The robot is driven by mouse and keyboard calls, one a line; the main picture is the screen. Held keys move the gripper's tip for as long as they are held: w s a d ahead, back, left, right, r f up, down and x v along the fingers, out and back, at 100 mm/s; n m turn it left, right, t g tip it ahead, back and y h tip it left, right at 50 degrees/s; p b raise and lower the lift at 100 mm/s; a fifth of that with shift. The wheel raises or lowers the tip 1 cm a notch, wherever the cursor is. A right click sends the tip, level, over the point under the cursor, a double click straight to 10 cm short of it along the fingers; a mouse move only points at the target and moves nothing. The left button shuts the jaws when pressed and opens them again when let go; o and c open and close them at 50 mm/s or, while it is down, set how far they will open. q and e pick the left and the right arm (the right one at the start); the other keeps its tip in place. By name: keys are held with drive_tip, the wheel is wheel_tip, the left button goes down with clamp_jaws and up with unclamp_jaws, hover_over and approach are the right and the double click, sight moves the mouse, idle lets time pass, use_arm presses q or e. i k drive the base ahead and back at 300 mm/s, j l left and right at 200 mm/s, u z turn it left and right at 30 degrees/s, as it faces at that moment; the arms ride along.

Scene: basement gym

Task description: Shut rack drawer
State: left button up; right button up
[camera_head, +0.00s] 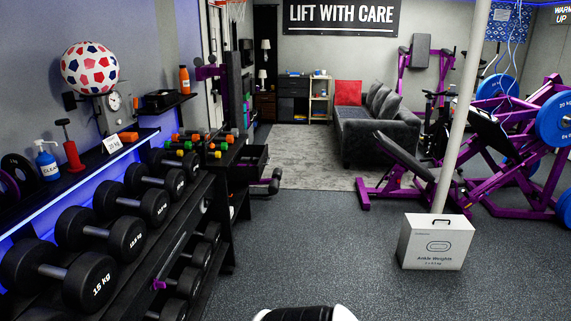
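The black rack (215,160) stands along the left wall, past the large dumbbell rack, with small coloured dumbbells on its top. A black drawer (249,165) juts out from its right side into the room and looks open. The inside of the drawer is dark, and I cannot tell what it holds. Neither of my grippers can be seen in the head view. Only a white and black part of my own body shows at the bottom edge.
A long rack of large dumbbells (125,236) fills the left foreground. A dumbbell end (274,181) sticks out below the drawer. A white ankle weights box (434,241) stands on the floor by a slanted pole (462,110). The dark floor (310,235) between is clear.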

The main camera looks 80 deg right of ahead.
sight(234, 173)
drive_tip(key=z, duration=2.5)
drive_tip(key=i+l+u, duration=0.1)
drive_tip(key=i, duration=0.45)
drive_tip(key=i+l+u, duration=0.15)
drive_tip(key=i, duration=0.35)
drive_tip(key=i+l+u, duration=0.1)
drive_tip(key=i+l, duration=0.2)
drive_tip(key=i, duration=0.25)
